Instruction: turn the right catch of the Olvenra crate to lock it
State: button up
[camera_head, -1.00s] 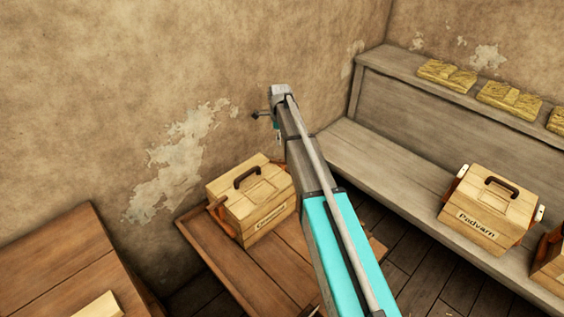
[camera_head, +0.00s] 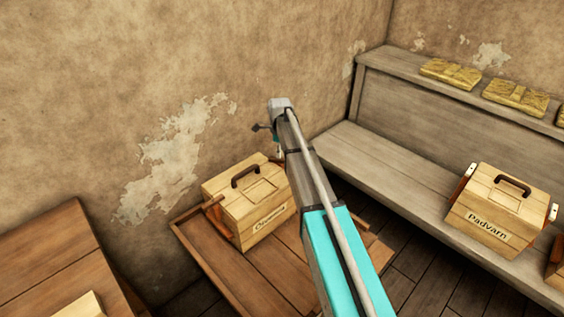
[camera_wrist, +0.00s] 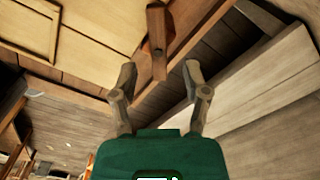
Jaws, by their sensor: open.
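The Olvenra crate (camera_head: 225,208), pale wood with a dark handle on its lid, stands on a low brown wooden table (camera_head: 218,264) in the head view. My arm crosses in front of its right end, so the right catch is hidden there. In the wrist view the crate (camera_wrist: 90,25) fills the upper left. A brown wooden catch (camera_wrist: 157,42) stands out at the crate's edge, top centre. My gripper (camera_wrist: 159,72) is open. The catch lies just beyond the fingertips, in line with the gap between them. I see no contact.
The Padvarn crate (camera_head: 497,212) sits on a grey bench (camera_head: 375,155) at right, with yellowish slabs (camera_head: 450,73) on the shelf above. A brown wooden surface (camera_head: 50,260) is at lower left. The plastered wall (camera_head: 130,80) stands close behind the Olvenra crate.

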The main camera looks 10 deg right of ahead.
aim_at(280, 160)
jog(key=shift+f+b, duration=1.5)
jog(key=shift+f, duration=0.35)
